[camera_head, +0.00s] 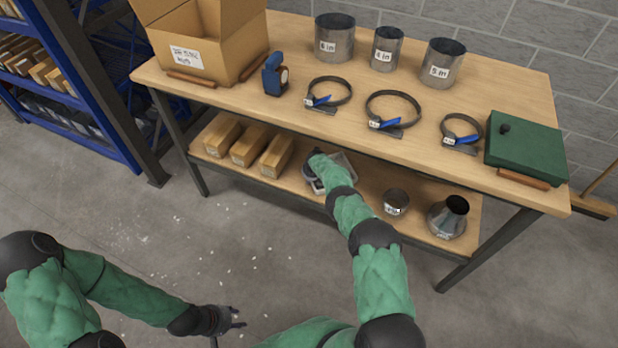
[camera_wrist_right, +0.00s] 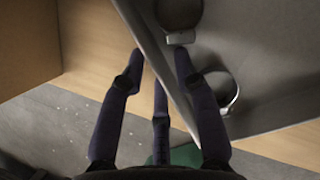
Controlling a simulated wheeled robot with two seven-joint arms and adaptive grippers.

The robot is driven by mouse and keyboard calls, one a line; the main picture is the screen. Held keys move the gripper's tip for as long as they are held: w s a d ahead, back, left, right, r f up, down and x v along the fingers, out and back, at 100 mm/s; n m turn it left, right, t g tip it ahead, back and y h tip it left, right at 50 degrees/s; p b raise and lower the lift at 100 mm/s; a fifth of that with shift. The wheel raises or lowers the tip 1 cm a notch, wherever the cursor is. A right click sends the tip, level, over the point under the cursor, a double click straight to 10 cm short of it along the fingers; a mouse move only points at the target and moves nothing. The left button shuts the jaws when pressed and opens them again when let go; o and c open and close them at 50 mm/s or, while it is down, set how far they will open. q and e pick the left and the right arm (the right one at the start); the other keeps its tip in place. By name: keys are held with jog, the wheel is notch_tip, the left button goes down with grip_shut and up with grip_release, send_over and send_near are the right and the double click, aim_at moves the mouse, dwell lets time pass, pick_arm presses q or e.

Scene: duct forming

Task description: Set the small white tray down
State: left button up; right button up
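The small white tray (camera_head: 345,162) is on or just above the table's lower shelf, partly hidden by my right arm; I cannot tell whether it touches the shelf. My right gripper (camera_head: 316,160) is at its left side. In the right wrist view, the gripper (camera_wrist_right: 159,55) has its fingers on both sides of the tray wall (camera_wrist_right: 158,62) and appears shut on it. Clamp rings (camera_wrist_right: 222,92) with pale labels lie inside the tray. My left gripper (camera_head: 240,317) is open and empty above the floor, away from the table.
Long cardboard boxes (camera_head: 248,146) stand left on the lower shelf (camera_head: 290,186). A small metal sleeve (camera_head: 396,201) and a metal reducer (camera_head: 447,217) stand to the right. The tabletop (camera_head: 300,55) overhangs the shelf and carries clamps, cans, an open carton and a green case.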

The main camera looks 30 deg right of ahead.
jog(key=shift+r, duration=0.1)
jog(key=p+v, duration=0.5)
jog(key=shift+r, duration=0.35)
jog(key=s+a+p, duration=0.1)
jog(key=s+p, duration=0.6)
jog(key=s, duration=0.4)
jog(key=s+a+r+n+g+y, duration=0.15)
jog(key=s+a+n, duration=0.25)
jog(key=a+n, duration=0.4)
jog(key=s+a+r+n+y, duration=0.15)
jog(key=s+a+n, duration=0.25)
jog(key=a+n, duration=0.5)
jog(key=s+a+r+n+g, duration=0.1)
jog(key=s+a+r+n, duration=0.2)
jog(key=s, duration=0.5)
jog(key=s+a+r+n+y, duration=0.1)
jog(key=s+a+r+n, duration=0.2)
jog(key=s+r+n, duration=0.3)
jog(key=s+a+r+n+g, duration=0.1)
jog(key=s+a+r+n, duration=0.1)
jog(key=s+r+n, duration=0.3)
jog(key=s+n, duration=0.3)
jog(key=s, duration=0.2)
jog(key=shift+s+a+g+p, duration=0.25)
jog(key=shift+a+g+p, duration=0.05)
jog(key=shift+a+g, duration=0.1)
